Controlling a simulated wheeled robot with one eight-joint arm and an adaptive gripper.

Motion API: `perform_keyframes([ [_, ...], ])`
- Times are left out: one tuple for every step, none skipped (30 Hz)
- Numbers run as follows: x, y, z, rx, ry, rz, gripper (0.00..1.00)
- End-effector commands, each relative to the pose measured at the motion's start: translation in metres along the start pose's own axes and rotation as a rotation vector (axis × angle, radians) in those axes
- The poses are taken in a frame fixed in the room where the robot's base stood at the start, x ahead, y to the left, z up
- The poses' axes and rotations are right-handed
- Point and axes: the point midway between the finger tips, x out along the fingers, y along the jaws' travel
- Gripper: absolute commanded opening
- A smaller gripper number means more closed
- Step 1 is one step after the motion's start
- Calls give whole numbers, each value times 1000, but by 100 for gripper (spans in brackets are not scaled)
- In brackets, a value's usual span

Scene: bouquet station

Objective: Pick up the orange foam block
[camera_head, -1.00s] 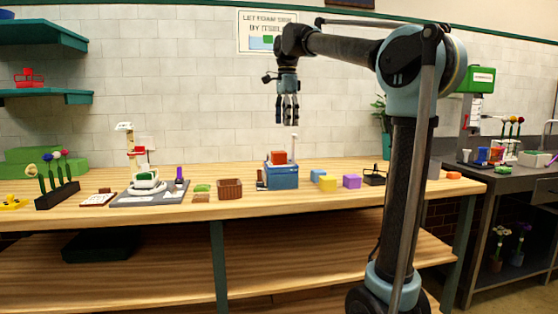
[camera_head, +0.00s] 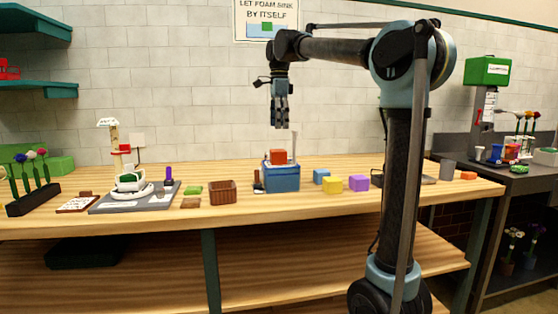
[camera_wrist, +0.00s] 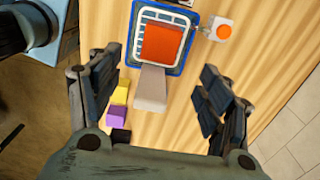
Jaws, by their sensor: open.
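An orange block (camera_head: 278,157) lies on top of a blue box (camera_head: 282,181) on the wooden bench. In the wrist view the orange block (camera_wrist: 162,43) sits on a white grid inside the blue box's rim (camera_wrist: 137,30). A second, smaller orange block (camera_head: 468,175) lies at the bench's right end. My gripper (camera_head: 281,122) hangs pointing down above the blue box, apart from the orange block. In the wrist view my gripper (camera_wrist: 160,95) has its fingers spread wide, with nothing held between them.
A pale post (camera_head: 294,147) rises beside the orange block. Blue, yellow (camera_head: 332,184) and purple (camera_head: 359,182) blocks stand to the right. A brown basket (camera_head: 222,192) stands left. A grey piece (camera_wrist: 150,88) adjoins the blue box in the wrist view.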

Motion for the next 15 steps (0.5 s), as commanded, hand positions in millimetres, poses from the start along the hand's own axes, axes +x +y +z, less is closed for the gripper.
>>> perform_keyframes([
  [10, 0, 1, -1, 0, 0, 72],
  [14, 0, 1, -1, 0, 0, 72],
  [22, 0, 2, -2, 0, 0, 72],
  [26, 0, 2, -2, 0, 0, 72],
  [31, 0, 2, -2, 0, 0, 72],
  [38, 0, 2, -2, 0, 0, 72],
  [42, 1, 2, -2, 0, 0, 72],
  [46, 0, 2, -2, 0, 0, 72],
  [51, 0, 2, -2, 0, 0, 72],
  [54, 0, 2, -2, 0, 0, 72],
  [57, 0, 2, -2, 0, 0, 72],
  [60, 0, 2, -2, 0, 0, 72],
  [61, 0, 2, -2, 0, 0, 72],
  [62, 0, 2, -2, 0, 0, 72],
  [64, 0, 2, -2, 0, 0, 72],
])
